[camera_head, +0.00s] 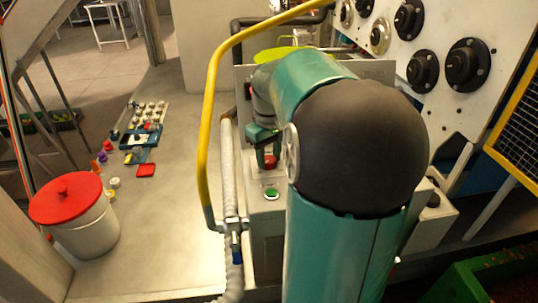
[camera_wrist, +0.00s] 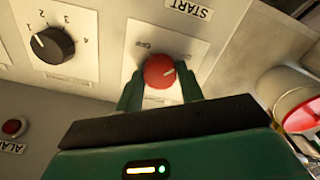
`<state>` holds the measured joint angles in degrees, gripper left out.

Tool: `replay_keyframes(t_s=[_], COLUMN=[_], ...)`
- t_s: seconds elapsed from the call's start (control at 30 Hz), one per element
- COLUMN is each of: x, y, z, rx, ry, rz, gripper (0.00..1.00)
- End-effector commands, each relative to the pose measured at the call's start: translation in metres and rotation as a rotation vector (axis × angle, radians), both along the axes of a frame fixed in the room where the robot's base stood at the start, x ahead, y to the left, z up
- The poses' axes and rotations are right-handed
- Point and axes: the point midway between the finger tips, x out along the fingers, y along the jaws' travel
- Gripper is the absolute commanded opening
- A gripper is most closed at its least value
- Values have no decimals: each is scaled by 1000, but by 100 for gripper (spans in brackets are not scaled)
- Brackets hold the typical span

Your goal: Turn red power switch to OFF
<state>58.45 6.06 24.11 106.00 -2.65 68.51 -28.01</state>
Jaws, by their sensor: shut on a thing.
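The red power switch (camera_wrist: 159,71) is a round knob on a white plate on the grey control panel (camera_wrist: 110,28). Small lettering stands at the upper left and upper right of the knob, too small to read surely. A pale pointer mark on the knob points to the right. My gripper (camera_wrist: 160,92) has its two green fingers on either side of the knob and is shut on it.
A red ALARM light (camera_wrist: 13,127) is at lower left. A green button (camera_head: 271,193) is near the switch. A yellow rail (camera_head: 207,120) and a grey hose (camera_head: 229,180) run left of the panel.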

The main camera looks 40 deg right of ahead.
Motion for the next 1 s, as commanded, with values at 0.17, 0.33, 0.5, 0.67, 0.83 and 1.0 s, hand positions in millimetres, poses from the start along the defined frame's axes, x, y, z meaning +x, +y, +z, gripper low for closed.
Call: replay_keyframes(t_s=[0.17, 0.33, 0.5, 0.67, 0.83, 1.0], x=[1, 1, 1, 1, 1, 1], y=[1, 1, 1, 0, 1, 1], z=[0, 0, 0, 0, 0, 0], rx=[-1, -1, -1, -1, -1, -1], ry=[-1, -1, -1, -1, -2, -2], rz=[129, 284, 445, 596, 758, 920], gripper=[15, 15, 15, 15, 15, 15])
